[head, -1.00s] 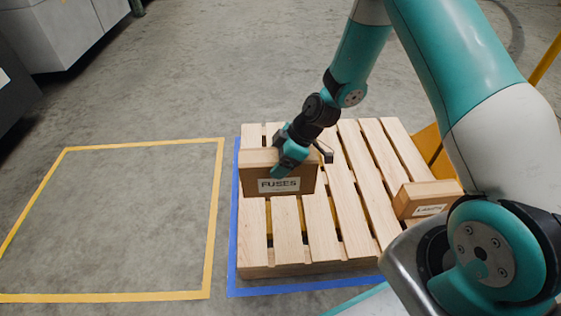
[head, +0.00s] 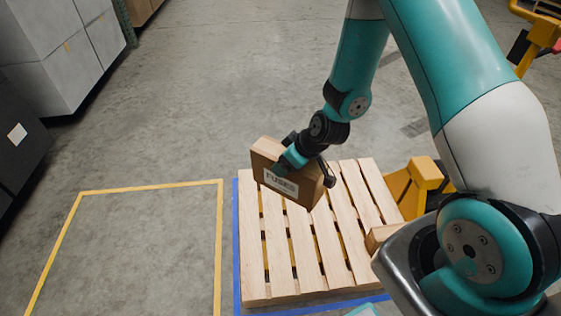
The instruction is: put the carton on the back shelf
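A brown carton labelled FUSES (head: 284,181) is held by my gripper (head: 306,172), with a finger on its near face and another at its right side. The carton is tilted and appears to be above the wooden pallet (head: 284,271). A second brown carton (head: 378,236) lies at the pallet's right side, mostly hidden behind my arm; its label does not show. No shelf can be made out for certain in this view.
Blue tape (head: 236,240) edges the pallet. A yellow-taped floor square (head: 150,187) to the left is empty. Yellow equipment (head: 424,176) stands right of the pallet. Grey cabinets (head: 50,60) stand at the upper left. The floor behind the pallet is clear.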

